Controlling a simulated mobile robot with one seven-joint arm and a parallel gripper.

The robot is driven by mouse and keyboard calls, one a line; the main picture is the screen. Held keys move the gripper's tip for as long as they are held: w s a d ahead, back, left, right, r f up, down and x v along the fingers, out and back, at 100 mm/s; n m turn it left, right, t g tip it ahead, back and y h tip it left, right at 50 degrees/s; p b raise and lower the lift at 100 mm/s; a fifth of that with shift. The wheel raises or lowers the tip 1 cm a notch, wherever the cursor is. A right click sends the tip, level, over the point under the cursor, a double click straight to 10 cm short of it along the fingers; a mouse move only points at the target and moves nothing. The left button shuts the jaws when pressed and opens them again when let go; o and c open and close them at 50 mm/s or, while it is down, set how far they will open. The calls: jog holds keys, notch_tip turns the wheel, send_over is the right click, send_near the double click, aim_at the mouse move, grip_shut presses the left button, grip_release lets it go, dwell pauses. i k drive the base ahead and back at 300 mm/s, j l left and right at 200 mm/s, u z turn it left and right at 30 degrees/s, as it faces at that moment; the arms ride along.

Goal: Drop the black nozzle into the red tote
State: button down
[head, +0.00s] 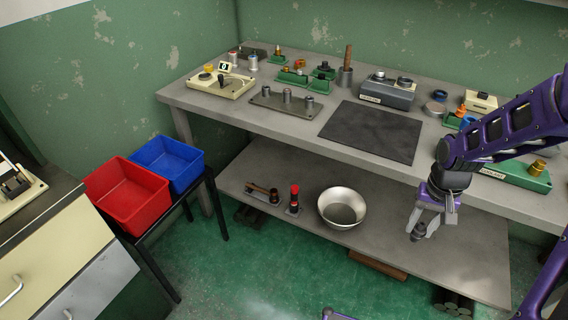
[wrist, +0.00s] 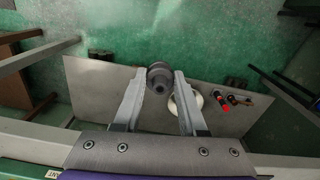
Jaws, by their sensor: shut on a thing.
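My gripper (head: 428,215) is at the right in the head view, pointing down in front of the bench. It is shut on the black nozzle (head: 418,232), whose dark end shows below the fingertips. In the wrist view the nozzle (wrist: 159,78) sits between the two finger ends of my gripper (wrist: 156,88). The red tote (head: 128,193) stands at the left on a low dark stand, well apart from my gripper. Its visible inside looks empty.
A blue tote (head: 167,163) stands beside the red one. A metal bowl (head: 342,207) and a red-topped tool (head: 294,200) rest on the lower shelf (head: 262,178). The bench top (head: 232,108) holds a dark mat (head: 372,131) and several fixtures. Green floor lies open in front.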

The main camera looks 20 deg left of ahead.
aim_at(135, 201)
jog(key=u, duration=2.25)
jog(key=l+u, duration=0.5)
jog(key=i+l, duration=0.1)
jog(key=l, duration=0.75)
jog(key=i+l, duration=0.1)
jog(key=i, duration=1.45)
